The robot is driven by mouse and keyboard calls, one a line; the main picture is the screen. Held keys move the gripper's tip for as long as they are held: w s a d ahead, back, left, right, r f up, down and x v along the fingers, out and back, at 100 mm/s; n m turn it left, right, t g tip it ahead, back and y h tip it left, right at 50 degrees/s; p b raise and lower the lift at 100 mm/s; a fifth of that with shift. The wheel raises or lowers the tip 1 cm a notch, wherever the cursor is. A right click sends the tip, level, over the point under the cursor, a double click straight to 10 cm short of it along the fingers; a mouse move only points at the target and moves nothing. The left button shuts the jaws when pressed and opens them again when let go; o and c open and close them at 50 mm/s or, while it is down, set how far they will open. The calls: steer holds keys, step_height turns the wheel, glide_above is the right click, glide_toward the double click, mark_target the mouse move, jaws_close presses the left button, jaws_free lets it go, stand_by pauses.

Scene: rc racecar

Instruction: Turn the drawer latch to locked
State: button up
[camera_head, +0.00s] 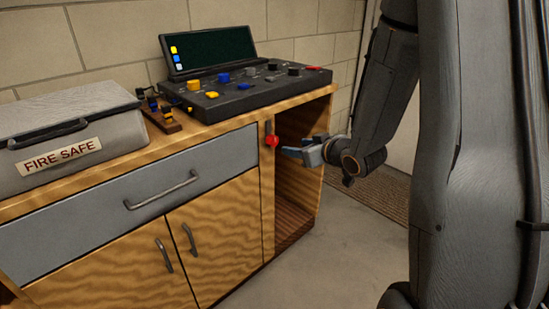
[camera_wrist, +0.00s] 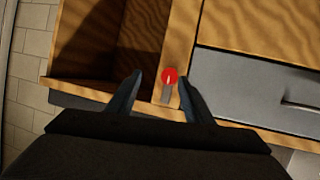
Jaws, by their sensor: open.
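The drawer latch (camera_head: 270,142) is a red round knob with a short grey bar, on the wooden upright to the right of the grey drawer (camera_head: 110,205). In the head view the bar points up from the knob. In the wrist view, which looks upside down, the red knob (camera_wrist: 169,76) shows with the grey bar below it. The drawer front looks shut. My gripper (camera_head: 300,152) is open and empty, just right of the latch in the head view. In the wrist view the fingers of my gripper (camera_wrist: 160,95) lie either side of the latch; contact cannot be told.
An open shelf bay (camera_head: 295,195) lies right of the upright. A control console (camera_head: 240,88) and a grey fire safe box (camera_head: 65,130) stand on the bench top. Cupboard doors (camera_head: 215,235) with handles are below the drawer. The floor in front is clear.

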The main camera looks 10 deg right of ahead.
mark_target(275, 142)
steer(key=w+a+t+y+b, duration=0.1)
steer(key=w+b, duration=0.1)
steer(key=w+a+f+n+t+y+b, duration=0.1)
steer(key=w+a+y+b, duration=0.1)
steer(key=w, duration=0.1)
steer(key=w+a+f+t+y+b, duration=0.1)
steer(key=w+a+y+b, duration=0.1)
steer(key=w, duration=0.1)
steer(key=shift+f+n, duration=0.15)
steer(key=shift+n, duration=0.15)
stand_by(0.3)
steer(key=c, duration=1)
